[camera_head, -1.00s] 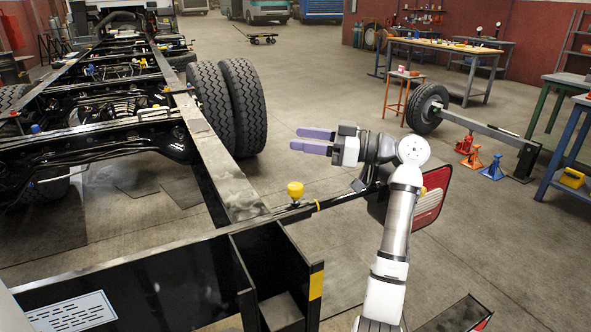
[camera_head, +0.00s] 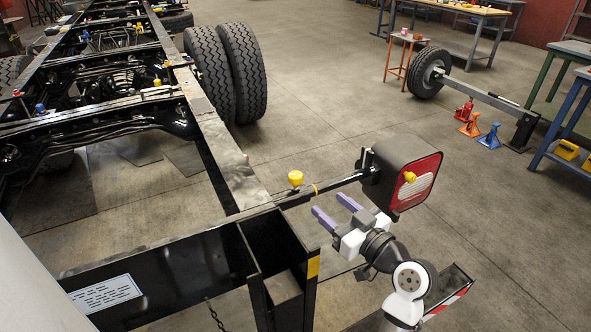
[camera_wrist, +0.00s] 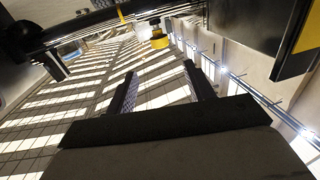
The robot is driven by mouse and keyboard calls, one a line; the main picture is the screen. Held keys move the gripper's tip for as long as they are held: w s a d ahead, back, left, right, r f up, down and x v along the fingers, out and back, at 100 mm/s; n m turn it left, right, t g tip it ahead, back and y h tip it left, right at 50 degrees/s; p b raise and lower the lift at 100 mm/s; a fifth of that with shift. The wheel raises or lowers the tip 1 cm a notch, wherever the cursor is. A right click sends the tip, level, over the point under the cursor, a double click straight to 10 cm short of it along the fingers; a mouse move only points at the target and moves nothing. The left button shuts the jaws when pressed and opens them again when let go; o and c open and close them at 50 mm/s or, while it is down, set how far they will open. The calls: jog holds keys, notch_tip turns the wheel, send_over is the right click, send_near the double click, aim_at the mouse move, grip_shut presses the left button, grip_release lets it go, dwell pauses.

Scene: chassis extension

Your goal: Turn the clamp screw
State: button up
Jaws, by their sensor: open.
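A yellow-headed clamp screw (camera_head: 296,178) stands upright on a dark bar (camera_head: 340,183) beside the chassis rail. It also shows in the wrist view as a yellow knob (camera_wrist: 158,41), ahead of and between my fingers. My gripper (camera_head: 329,204) is open and empty, with pale purple fingers. It is to the right of and nearer than the screw, apart from it, pointing up and left toward the bar. In the wrist view my gripper (camera_wrist: 159,70) has a clear gap between its dark fingers.
A black open box section (camera_head: 284,245) of the chassis is left of my gripper. Open floor lies beyond the bar.

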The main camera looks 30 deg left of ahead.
aim_at(300, 179)
jog(key=p+x, duration=0.4)
jog(key=x, duration=0.8)
jog(key=shift+w+a+r+p, duration=0.15)
jog(key=shift+a+p, duration=0.1)
jog(key=shift+p, duration=0.15)
jog(key=shift+w+a, duration=0.2)
jog(key=shift+a, duration=0.35)
jog(key=c, duration=1)
jog(key=shift+o, duration=0.2)
jog(key=shift+f+g+b, duration=0.3)
jog(key=shift+f+b, duration=0.05)
jog(key=shift+b, duration=0.2)
